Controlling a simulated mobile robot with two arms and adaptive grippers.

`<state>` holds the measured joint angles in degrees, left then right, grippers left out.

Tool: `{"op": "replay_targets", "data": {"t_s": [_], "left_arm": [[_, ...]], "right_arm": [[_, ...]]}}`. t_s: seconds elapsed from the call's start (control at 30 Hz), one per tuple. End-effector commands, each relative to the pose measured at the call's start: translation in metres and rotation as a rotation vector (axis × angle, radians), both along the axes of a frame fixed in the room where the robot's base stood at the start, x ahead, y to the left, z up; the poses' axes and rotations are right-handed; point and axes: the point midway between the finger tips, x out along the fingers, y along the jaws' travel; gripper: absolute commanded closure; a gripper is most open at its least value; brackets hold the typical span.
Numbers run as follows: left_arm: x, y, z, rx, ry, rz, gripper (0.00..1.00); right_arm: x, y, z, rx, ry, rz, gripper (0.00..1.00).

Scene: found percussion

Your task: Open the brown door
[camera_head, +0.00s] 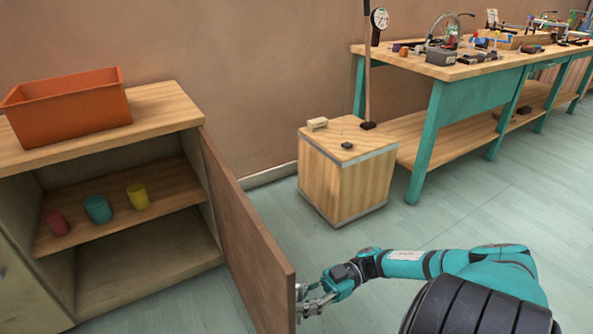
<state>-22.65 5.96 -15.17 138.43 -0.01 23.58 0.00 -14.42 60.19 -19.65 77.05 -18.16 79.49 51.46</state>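The brown door (247,232) belongs to the wooden cabinet (165,112) on the left. It stands swung out well away from the cabinet front, so the shelves show. My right gripper (303,301) is at the right side of the door's near end, low in the view. Its fingers look spread, with nothing seen between them. They are at or very close to the door; I cannot tell whether they touch it. My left gripper is not in view.
Red, teal (98,209) and yellow cups stand on the cabinet's shelf. An orange bin (68,108) sits on top. A wooden box (346,176) stands behind the door, beside a teal-legged workbench (436,112) with tools. The floor between is clear.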

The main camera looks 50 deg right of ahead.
Motion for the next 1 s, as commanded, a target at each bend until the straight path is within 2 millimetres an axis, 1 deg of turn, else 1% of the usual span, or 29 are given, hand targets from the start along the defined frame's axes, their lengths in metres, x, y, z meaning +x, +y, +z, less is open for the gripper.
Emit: {"op": "replay_targets", "data": {"t_s": [0.03, 0.27, 0.5, 0.53, 0.83, 0.93, 1.0], "left_arm": [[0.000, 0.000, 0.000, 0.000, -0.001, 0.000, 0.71], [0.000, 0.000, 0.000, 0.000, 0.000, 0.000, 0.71], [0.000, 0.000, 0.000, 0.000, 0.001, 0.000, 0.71], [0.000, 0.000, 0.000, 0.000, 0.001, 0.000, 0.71], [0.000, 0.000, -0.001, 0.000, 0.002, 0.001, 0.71], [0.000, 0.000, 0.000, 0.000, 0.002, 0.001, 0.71], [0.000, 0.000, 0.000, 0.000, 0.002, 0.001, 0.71]], "right_arm": [[-0.001, 0.000, -0.002, -0.004, 0.004, 0.001, 1.00], [-0.001, 0.000, -0.003, -0.005, 0.005, 0.000, 0.99], [-0.001, 0.000, -0.002, -0.003, 0.003, 0.000, 0.68], [-0.001, 0.000, -0.001, -0.002, 0.003, 0.000, 0.66], [-0.001, -0.002, -0.001, -0.003, 0.002, -0.001, 0.66], [-0.003, -0.012, -0.001, -0.005, 0.004, -0.003, 0.66], [-0.006, -0.023, -0.001, -0.006, 0.004, -0.004, 0.66]]}}
